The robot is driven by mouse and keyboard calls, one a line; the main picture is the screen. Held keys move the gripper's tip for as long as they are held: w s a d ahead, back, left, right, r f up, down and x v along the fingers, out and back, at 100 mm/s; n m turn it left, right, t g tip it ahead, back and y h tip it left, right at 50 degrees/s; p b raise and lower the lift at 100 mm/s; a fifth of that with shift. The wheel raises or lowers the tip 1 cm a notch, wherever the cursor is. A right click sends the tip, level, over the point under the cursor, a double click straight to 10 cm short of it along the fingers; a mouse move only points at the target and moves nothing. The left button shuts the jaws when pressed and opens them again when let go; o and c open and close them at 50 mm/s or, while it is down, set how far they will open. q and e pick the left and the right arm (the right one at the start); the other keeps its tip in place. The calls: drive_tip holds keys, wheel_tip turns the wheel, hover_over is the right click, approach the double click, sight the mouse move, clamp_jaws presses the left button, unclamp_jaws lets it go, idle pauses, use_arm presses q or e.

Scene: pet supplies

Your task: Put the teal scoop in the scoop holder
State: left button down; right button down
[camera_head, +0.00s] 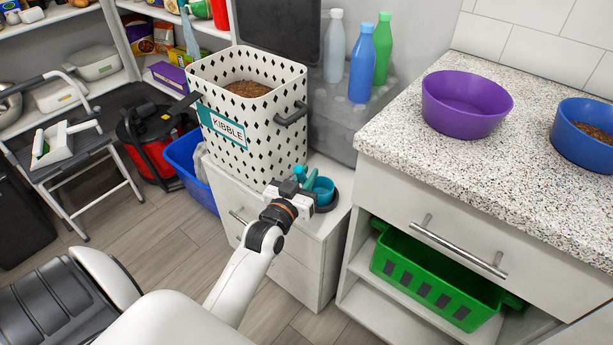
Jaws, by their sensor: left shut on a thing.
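My left gripper (306,187) is above the top of the low white cabinet and shut on the teal scoop (323,188). The scoop's round cup shows just right of the fingers, and a bit of teal handle shows above them. A dark, round-edged piece (328,207), which looks like the scoop holder, shows at the cup's lower right; most of it is hidden by the scoop and gripper. I cannot tell whether the cup is inside it or only above it. My right gripper is not in view.
The white kibble bin (262,140) stands close behind and left of the gripper. The speckled counter (420,165) rises at the right, with a purple bowl (466,105) and a blue bowl (583,133). Several bottles stand behind. A green basket (435,280) sits below the counter.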

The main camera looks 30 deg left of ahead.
use_arm(q)
drive_tip(key=c, duration=1.3)
unclamp_jaws()
drive_tip(key=shift+c, duration=0.2)
